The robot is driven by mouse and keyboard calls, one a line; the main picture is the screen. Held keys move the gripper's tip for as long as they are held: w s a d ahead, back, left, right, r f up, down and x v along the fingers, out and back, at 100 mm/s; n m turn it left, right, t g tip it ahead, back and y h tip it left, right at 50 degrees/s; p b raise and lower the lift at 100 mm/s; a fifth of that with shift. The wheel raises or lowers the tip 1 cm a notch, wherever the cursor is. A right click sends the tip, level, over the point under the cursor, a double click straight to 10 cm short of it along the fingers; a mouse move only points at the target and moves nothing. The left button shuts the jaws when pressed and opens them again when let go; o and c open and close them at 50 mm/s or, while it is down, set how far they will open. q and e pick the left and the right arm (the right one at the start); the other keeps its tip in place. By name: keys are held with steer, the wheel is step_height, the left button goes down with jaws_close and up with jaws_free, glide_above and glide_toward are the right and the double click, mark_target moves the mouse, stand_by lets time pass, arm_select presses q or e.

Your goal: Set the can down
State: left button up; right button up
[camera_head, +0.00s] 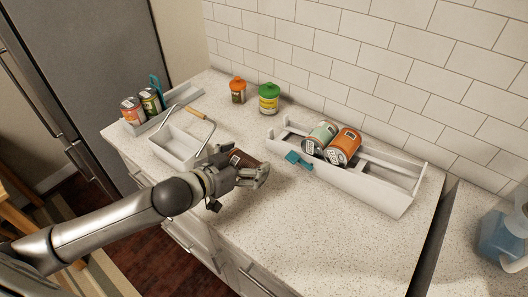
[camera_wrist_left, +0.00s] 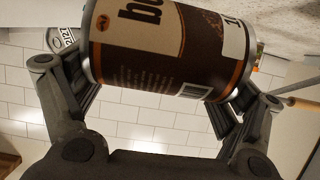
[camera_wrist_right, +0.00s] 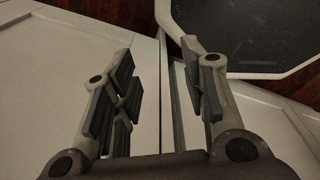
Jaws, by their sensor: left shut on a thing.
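A brown can with a cream label (camera_wrist_left: 165,45) is between the fingers of my left gripper (camera_wrist_left: 160,100) in the left wrist view, which is shut on it. The can lies sideways across that view. In the head view my left gripper (camera_head: 258,175) is over the front of the speckled counter (camera_head: 300,230). The brown can (camera_head: 243,158) shows partly behind it, the rest hidden. I cannot tell whether it touches the counter. My right gripper (camera_wrist_right: 160,100) is open and empty, with cabinet doors beyond it in the right wrist view.
A long white rack (camera_head: 385,202) holds two tilted cans (camera_head: 342,146) to the right. A white basket with a handle (camera_head: 170,152) stands left of my gripper. A grey tray (camera_head: 180,96) with cans is at far left. Two lidded jars (camera_head: 268,100) stand behind. The front-centre counter is clear.

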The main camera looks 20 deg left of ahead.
arm_select(q)
steer(key=x, duration=0.6)
steer(key=shift+w+f+p, duration=0.1)
steer(key=shift+f+p, duration=0.15)
steer(key=shift+p, duration=0.15)
steer(key=p+x, duration=0.1)
steer(key=x, duration=0.1)
steer(key=shift+w+d+f, duration=0.1)
steer(key=shift+w+f, duration=0.05)
steer(key=shift+f, duration=0.1)
steer(key=shift+w+f, duration=0.2)
steer(key=o, duration=1.1)
steer(key=shift+d, duration=0.1)
steer(key=shift+s+f, duration=0.1)
steer(key=shift+f, duration=0.1)
